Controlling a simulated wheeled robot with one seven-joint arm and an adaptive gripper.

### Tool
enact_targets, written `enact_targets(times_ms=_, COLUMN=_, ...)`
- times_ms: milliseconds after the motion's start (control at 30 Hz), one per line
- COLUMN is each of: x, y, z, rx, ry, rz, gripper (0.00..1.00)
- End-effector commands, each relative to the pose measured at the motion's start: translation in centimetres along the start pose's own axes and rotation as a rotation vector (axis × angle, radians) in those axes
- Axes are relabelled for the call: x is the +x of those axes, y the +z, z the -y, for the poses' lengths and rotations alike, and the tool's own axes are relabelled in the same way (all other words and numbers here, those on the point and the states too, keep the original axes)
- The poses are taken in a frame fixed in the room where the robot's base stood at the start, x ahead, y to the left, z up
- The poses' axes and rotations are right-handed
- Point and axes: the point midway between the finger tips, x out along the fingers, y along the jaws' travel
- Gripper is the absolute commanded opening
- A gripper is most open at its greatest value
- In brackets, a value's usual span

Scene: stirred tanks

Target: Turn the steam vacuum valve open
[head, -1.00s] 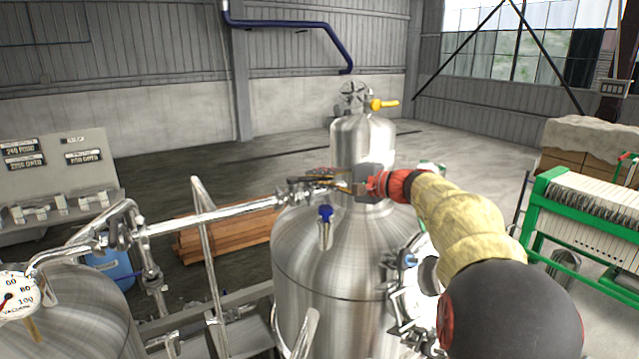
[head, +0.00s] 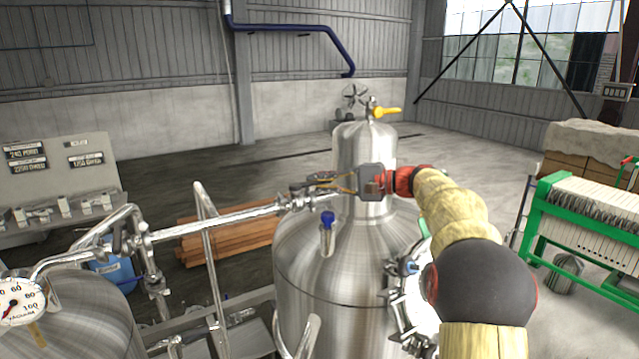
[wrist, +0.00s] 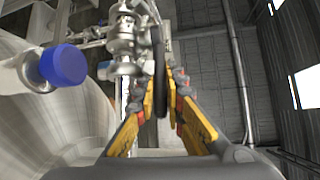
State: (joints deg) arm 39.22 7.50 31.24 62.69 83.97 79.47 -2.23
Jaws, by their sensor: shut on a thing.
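My gripper (head: 325,183) is at the right end of the horizontal steel pipe, in front of the tall tank's neck. In the wrist view my gripper (wrist: 168,78) has its yellow fingers closed around a dark, thin handle (wrist: 158,55), seen edge-on. This handle appears to be the steam vacuum valve's wheel. It sits beside a shiny steel valve body (wrist: 123,42) on the pipe. In the head view the fingers hide most of the handle, so how far it is turned cannot be told.
The steel tank (head: 335,260) stands below my gripper. A small blue-capped fitting (head: 328,222) is close under it and also shows in the wrist view (wrist: 64,65). A yellow handle (head: 388,111) tops the neck. A vacuum gauge (head: 18,302) is at lower left; a green-framed press (head: 580,225) stands right.

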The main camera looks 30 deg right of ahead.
Motion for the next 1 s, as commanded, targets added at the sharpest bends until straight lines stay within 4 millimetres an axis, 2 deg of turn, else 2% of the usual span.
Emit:
enact_targets(times_ms=67, x=0.01, y=-0.07, z=-0.28, rx=0.002, ry=0.003, rz=0.0, gripper=0.0)
enact_targets(times_ms=100, x=0.02, y=-0.07, z=-0.28, rx=0.002, ry=0.003, rz=0.0, gripper=0.12)
enact_targets(times_ms=400, x=0.01, y=-0.04, z=-0.14, rx=0.001, ry=0.002, rz=-0.001, gripper=0.29)
enact_targets(times_ms=767, x=0.0, y=0.02, z=-0.09, rx=0.001, ry=0.0, rz=-0.004, gripper=0.29)
enact_targets(times_ms=1000, x=-0.3, y=0.49, z=-0.17, rx=0.008, ry=-0.008, rz=-0.064, gripper=0.29)
